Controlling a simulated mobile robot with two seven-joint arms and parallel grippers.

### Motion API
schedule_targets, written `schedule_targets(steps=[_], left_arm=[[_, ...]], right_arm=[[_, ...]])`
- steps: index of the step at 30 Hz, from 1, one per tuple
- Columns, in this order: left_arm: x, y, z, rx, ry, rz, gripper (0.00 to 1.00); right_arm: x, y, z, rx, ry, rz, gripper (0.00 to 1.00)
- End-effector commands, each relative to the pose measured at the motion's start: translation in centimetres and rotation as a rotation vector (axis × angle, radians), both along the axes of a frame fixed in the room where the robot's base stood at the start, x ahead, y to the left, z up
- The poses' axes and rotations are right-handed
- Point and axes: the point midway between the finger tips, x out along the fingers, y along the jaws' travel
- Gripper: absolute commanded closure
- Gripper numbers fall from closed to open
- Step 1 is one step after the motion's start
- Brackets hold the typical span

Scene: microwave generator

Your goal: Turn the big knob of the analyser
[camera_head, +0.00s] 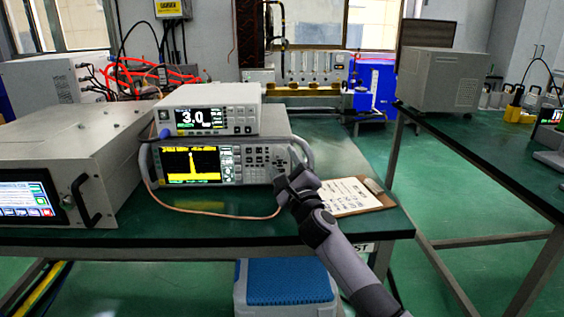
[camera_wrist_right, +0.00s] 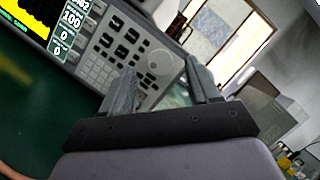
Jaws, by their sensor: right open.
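The analyser (camera_head: 247,174) is the lower grey instrument on the green table, with a yellow trace on its screen. Its big round knob (camera_wrist_right: 160,63) shows in the right wrist view on the right part of the front panel, beyond and between my fingers. My right gripper (camera_head: 284,178) is just in front of the panel's right side in the head view and partly covers it. In the right wrist view its two fingers (camera_wrist_right: 160,76) are apart with nothing between them; a gap to the knob seems to remain. My left gripper is not in view.
A smaller meter (camera_head: 240,112) reading 3.0 stands on the analyser. A large grey unit (camera_head: 75,155) is to the left. A clipboard (camera_head: 352,196) lies to the right. A thin cable (camera_head: 205,212) loops in front of the analyser.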

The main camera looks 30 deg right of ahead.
Motion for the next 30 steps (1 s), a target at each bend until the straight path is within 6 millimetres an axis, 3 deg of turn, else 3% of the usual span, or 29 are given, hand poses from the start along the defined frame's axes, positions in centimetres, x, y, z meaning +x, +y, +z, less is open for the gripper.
schedule_targets(steps=[6, 17, 22, 30], left_arm=[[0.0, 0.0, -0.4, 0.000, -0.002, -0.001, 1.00], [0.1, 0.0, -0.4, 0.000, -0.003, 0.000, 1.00], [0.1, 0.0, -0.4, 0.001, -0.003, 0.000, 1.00], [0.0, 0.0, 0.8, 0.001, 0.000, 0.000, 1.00]], right_arm=[[1.6, -0.4, 0.4, 0.000, 0.000, 0.001, 0.39], [1.9, -0.5, 0.5, -0.001, 0.000, 0.001, 0.39], [1.9, -0.5, 0.5, -0.001, 0.000, 0.001, 0.94], [1.9, -0.5, 0.9, -0.025, 0.017, 0.000, 0.95]])
